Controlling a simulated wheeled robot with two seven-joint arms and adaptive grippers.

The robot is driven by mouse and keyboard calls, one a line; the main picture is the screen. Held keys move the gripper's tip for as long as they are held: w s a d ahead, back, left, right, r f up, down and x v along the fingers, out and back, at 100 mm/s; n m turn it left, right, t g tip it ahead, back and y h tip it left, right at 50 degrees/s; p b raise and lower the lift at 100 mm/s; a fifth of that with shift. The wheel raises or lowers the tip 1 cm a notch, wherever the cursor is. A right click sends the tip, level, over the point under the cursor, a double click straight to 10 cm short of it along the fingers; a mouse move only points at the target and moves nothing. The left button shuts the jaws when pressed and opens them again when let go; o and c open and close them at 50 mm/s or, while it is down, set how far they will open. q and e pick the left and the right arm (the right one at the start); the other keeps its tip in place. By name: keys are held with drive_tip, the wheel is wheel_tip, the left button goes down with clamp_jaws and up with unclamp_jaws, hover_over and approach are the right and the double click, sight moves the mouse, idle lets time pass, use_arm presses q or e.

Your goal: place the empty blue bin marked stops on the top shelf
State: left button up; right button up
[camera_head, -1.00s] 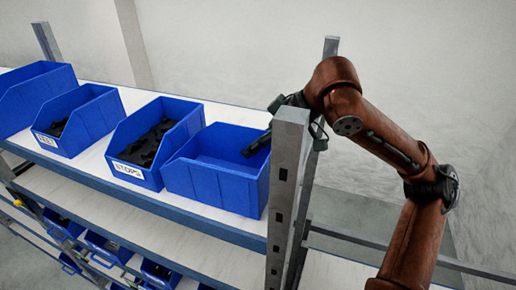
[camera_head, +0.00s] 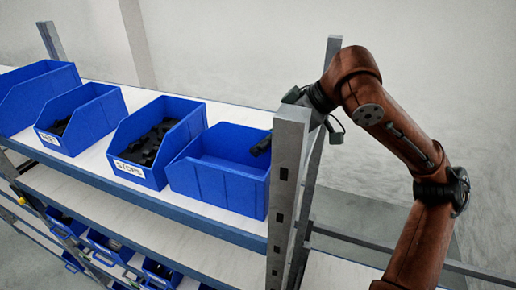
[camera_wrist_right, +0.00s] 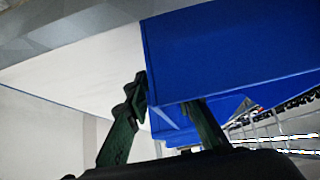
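An empty blue bin (camera_head: 218,190) sits on the top shelf (camera_head: 150,208) at its right end, beside the corner post. I see no label on its visible faces. The blue bin with the STOPS label (camera_head: 129,168) stands just left of it and holds black parts. My right gripper (camera_head: 262,146) is at the empty bin's right rim, partly hidden by the post. In the right wrist view its two fingers (camera_wrist_right: 165,122) are spread apart, with the blue bin (camera_wrist_right: 230,50) close by; contact is unclear. My left gripper is out of view.
Two more blue bins stand at the left, one with a label (camera_head: 48,138) and dark contents. The grey post (camera_head: 286,190) rises close to my right arm. Lower shelves hold several small blue bins (camera_head: 108,246). Open floor lies at the right.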

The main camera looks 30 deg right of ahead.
drive_tip(key=v, duration=0.9)
drive_tip(key=shift+s+r+b, duration=0.2)
drive_tip(key=shift+b, duration=0.1)
